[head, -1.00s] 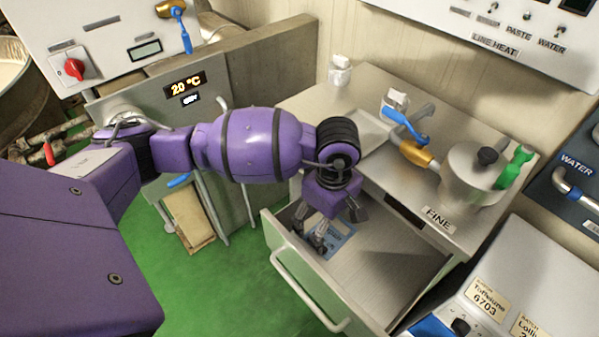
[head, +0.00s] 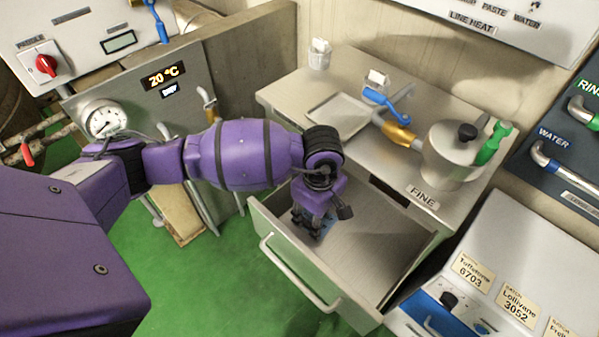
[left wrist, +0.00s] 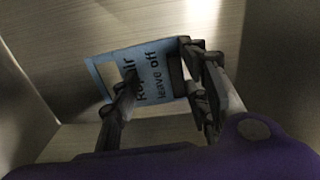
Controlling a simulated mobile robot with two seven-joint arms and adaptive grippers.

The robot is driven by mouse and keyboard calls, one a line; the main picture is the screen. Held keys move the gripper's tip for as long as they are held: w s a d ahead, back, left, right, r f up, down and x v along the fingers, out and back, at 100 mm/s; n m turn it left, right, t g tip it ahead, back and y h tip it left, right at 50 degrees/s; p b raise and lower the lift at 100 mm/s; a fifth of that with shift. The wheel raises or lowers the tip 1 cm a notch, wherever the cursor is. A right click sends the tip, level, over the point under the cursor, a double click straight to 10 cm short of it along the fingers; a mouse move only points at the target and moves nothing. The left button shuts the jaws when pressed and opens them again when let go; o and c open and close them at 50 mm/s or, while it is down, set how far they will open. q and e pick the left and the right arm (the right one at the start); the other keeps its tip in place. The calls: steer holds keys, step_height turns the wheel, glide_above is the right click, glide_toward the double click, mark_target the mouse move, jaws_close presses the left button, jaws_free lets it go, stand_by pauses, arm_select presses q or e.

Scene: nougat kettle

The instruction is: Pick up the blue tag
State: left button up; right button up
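The blue tag (left wrist: 150,72) lies in the open drawer (head: 385,240). It is light blue with dark print that reads "leave off", and the left finger covers part of another word. A small piece of it shows beside the fingers in the head view. My left gripper (head: 312,227) reaches down into the drawer at its left end, over the tag. In the left wrist view the fingers of the left gripper (left wrist: 160,98) stand apart, one across the tag's print and one at its right end. Whether they touch the tag I cannot tell. My right gripper is in neither view.
The drawer's front wall and handle (head: 300,280) are close to the gripper. Above the drawer is a steel counter with a shallow tray (head: 340,112), a blue-handled valve (head: 388,105) and a lidded pot (head: 458,155). The drawer's right part is empty.

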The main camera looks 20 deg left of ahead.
arm_select(q)
steer(key=shift+w, duration=0.1)
jaws_close()
steer(key=shift+r, duration=0.15)
step_height(320, 180, up, 10)
stand_by(0.3)
